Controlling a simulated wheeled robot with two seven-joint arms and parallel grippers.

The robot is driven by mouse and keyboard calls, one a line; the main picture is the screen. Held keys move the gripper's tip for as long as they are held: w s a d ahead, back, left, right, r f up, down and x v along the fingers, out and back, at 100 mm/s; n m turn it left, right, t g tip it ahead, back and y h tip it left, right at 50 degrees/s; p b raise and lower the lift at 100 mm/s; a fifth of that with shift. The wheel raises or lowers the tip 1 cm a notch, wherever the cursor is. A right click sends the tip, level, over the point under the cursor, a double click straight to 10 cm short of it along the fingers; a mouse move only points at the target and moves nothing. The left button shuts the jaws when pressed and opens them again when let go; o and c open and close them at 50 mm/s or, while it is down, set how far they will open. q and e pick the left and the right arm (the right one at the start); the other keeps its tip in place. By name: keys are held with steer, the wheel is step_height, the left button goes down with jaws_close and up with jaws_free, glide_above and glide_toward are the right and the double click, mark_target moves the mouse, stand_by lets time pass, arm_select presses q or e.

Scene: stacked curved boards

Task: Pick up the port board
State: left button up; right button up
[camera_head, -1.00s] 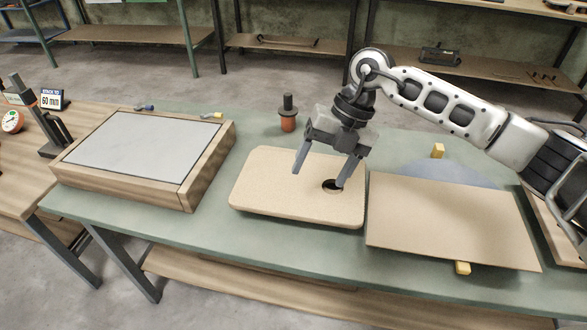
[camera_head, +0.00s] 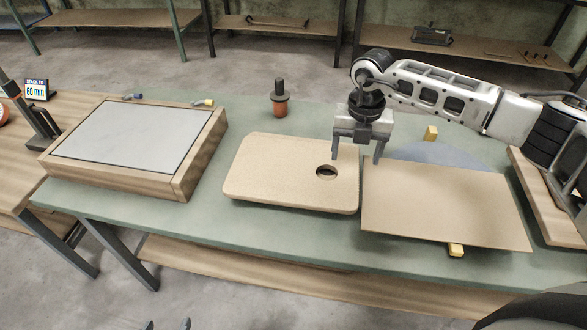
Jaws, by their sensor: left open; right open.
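The port board seems to be the pale tan board (camera_head: 275,172) with rounded corners and a round dark hole near its right side. It lies on the green table, left of a plain thin brown board (camera_head: 445,205). My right gripper (camera_head: 356,157) is open and empty, pointing down. Its fingers are above the far edges of the two boards, around the narrow gap between them; whether they touch either board I cannot tell. Only the fingertips of my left gripper (camera_head: 168,325) show at the bottom edge, apart and empty, over the floor in the picture.
A wooden-framed box with a grey top (camera_head: 190,170) stands left on the green table (camera_head: 320,235). An orange pot with a black knob (camera_head: 279,98) stands behind. Yellow blocks (camera_head: 431,132) and a blue-grey disc (camera_head: 450,153) sit by the brown board. Another wooden board (camera_head: 535,195) lies far right.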

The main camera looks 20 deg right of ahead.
mark_target(348, 175)
steer(key=f, duration=0.3)
steer(key=a+f, duration=0.1)
steer(key=f, duration=0.1)
steer(key=shift+s+p, duration=0.25)
steer(key=shift+p, duration=0.1)
steer(key=c, duration=1.2)
steer(key=shift+a+r, duration=0.1)
steer(key=shift+c, duration=0.6)
steer(key=shift+r, duration=0.1)
steer(key=shift+w+r, duration=0.1)
steer(key=shift+r, duration=0.5)
steer(key=w+d+r+b, duration=0.3)
steer(key=d+r, duration=0.8)
steer(key=d, duration=0.2)
steer(key=shift+d+r, duration=0.3)
steer(key=shift+d, duration=0.05)
